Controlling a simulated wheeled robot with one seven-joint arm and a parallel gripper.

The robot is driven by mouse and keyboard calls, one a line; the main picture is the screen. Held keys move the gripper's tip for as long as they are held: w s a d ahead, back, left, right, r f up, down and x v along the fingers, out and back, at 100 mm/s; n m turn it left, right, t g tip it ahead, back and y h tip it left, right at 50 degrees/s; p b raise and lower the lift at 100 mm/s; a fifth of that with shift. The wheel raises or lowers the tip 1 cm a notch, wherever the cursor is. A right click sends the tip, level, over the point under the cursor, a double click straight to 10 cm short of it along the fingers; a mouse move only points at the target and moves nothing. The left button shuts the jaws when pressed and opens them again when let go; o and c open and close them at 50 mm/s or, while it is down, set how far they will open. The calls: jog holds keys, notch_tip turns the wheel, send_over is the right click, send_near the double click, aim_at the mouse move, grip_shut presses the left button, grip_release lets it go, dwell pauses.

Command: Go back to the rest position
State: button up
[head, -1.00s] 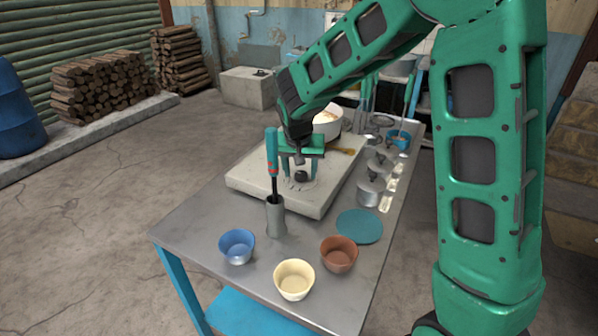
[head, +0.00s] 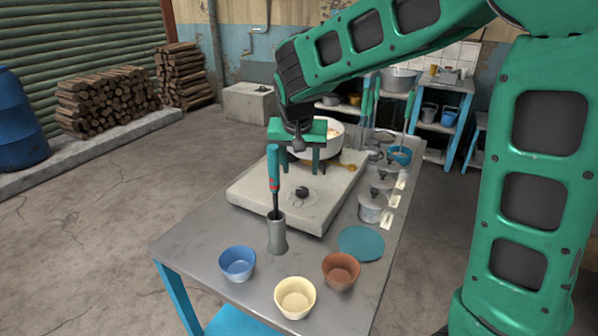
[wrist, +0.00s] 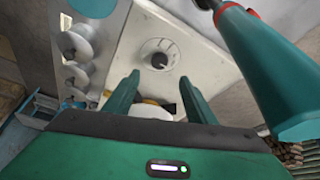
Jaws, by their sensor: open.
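My gripper (head: 305,165) is open and empty in the head view, above the white stove slab and its black knob. In the wrist view its two green fingers (wrist: 152,95) stand apart with nothing between them. The slab (head: 318,218) lies on the metal table, and its knob (wrist: 159,61) shows beyond the fingers. A white pot (head: 328,138) stands at the slab's far end, partly hidden by my gripper. A teal-handled tool (head: 273,170) stands upright in a grey holder (head: 277,240) beside my gripper, and its handle (wrist: 275,80) looms close at right in the wrist view.
Blue (head: 238,263), cream (head: 295,298) and brown (head: 341,270) bowls stand at the table's near end, beside a teal disc (head: 361,243). Several lidded metal containers (head: 372,207) line the right edge. Open floor (head: 110,220) lies left of the table.

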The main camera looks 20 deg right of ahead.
jog(key=s+d+m+g, duration=0.1)
jog(key=s+d+g, duration=0.1)
jog(key=s+d, duration=1.35)
jog(key=s+d+f+g+y, duration=0.1)
jog(key=s+d, duration=0.1)
jog(key=s, duration=0.8)
jog(key=s+d+f+g+y, duration=0.1)
jog(key=s+d+f, duration=0.1)
jog(key=s, duration=0.8)
jog(key=shift+s+d+m, duration=0.15)
jog(key=shift+d+m, duration=0.1)
jog(key=shift+m, duration=0.15)
jog(key=shift+f, duration=0.1)
jog(key=shift+w+f, duration=0.2)
jog(key=shift+w, duration=0.45)
